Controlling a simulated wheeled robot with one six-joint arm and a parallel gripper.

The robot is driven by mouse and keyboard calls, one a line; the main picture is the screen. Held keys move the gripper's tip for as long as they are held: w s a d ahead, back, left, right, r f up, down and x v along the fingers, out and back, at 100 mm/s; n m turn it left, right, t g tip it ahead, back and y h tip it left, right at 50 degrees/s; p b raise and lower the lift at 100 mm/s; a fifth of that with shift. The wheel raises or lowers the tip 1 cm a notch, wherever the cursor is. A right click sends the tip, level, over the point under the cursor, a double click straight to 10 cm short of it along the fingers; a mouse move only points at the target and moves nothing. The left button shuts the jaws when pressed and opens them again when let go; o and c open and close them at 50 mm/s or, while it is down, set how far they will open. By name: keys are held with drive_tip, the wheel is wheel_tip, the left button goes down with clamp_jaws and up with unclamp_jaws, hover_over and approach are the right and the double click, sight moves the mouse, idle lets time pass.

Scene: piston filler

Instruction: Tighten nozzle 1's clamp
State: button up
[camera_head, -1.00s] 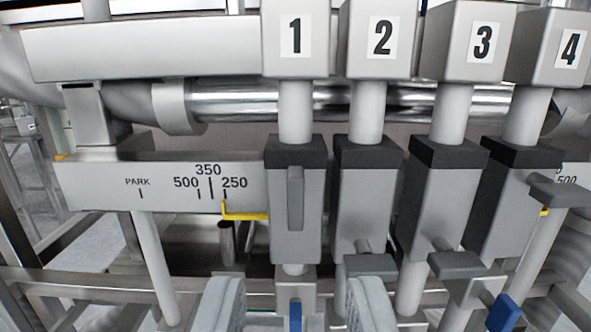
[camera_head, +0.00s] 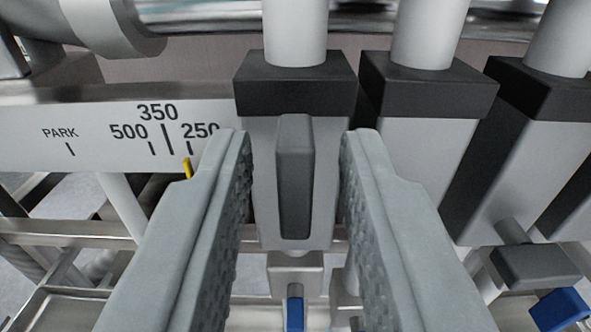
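Nozzle 1's block (camera_head: 265,160), grey with a black top, stands upright in the middle of the view. Its clamp handle (camera_head: 295,178) is a dark grey bar on the front face, standing vertical. My gripper (camera_head: 297,145) is open, with one finger to the left and one to the right of the handle. Gaps show between both fingers and the handle, so it is not gripped. The number plates are out of view now. The blue lever (camera_head: 295,314) below nozzle 1 is partly cut off by the bottom edge.
Nozzle 2's block (camera_head: 425,165) stands close on the right, partly behind my right finger. A scale plate (camera_head: 100,135) with a yellow pointer (camera_head: 188,168) is at left.

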clamp_jaws()
drive_tip(key=shift+m, duration=0.3)
drive_tip(key=m, duration=0.3)
drive_tip(key=shift+d, duration=0.1)
drive_tip(key=m, duration=1)
drive_tip(key=shift+d+f, duration=0.1)
drive_tip(key=shift+f, duration=0.05)
drive_tip(key=m, duration=0.4)
idle(0.4)
